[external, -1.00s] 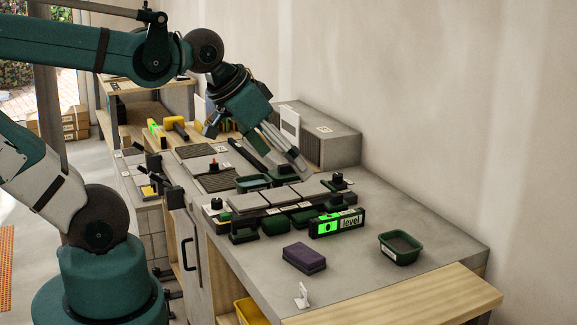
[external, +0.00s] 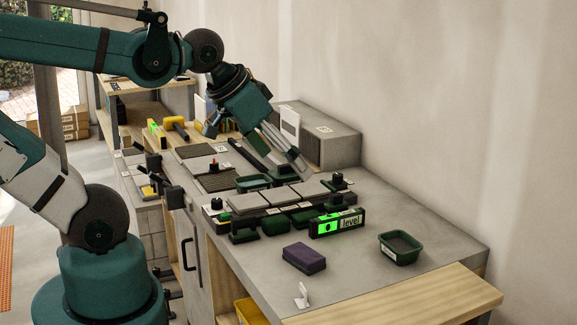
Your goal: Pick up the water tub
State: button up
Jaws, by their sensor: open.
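Two small green tubs stand on the grey worktop. One tub (external: 254,183) is behind the row of grey tiles, and its inside looks teal. The other tub (external: 400,249) is at the front right, with a white label and a dark grey inside. The labels are too small to read, so I cannot tell for sure which is the water tub. My gripper (external: 288,157) is open, tilted down to the right, above the back of the worktop. It is to the right of the back tub and apart from the front one. Nothing shows between its fingers.
A green-lit level (external: 337,223) stands in front of the grey tiles (external: 283,195). A purple block (external: 304,257) lies near the front. A grey box (external: 330,140) stands against the wall behind my gripper. The worktop's right side is clear around the front tub.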

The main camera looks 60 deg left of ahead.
jog(key=c, duration=1.2)
jog(key=w+a+f+g+p, duration=0.15)
jog(key=w+a, duration=0.25)
jog(key=a, duration=0.4)
jog(key=w+a+g+y+p, duration=0.1)
jog(key=w+a+p, duration=0.1)
jog(key=w+a, duration=0.35)
jog(key=w+a+f+g+p, duration=0.1)
jog(key=w+a+g, duration=0.1)
jog(key=a, duration=0.7)
jog(key=shift+s+a+f+g+h+p, duration=0.15)
jog(key=shift+s+a+f+g+p, duration=0.35)
jog(key=shift+a+f, duration=2.45)
jog(key=shift+s+a+f+g+h+p, duration=0.55)
jog(key=shift+a+f, duration=1.1)
jog(key=shift+a, duration=2.55)
jog(key=shift+s+a+f+g+y+p, duration=0.2)
jog(key=shift+a+f+p, duration=0.6)
jog(key=shift+a+f, duration=2.15)
jog(key=shift+w+a+r, duration=0.15)
jog(key=shift+a+r, duration=0.45)
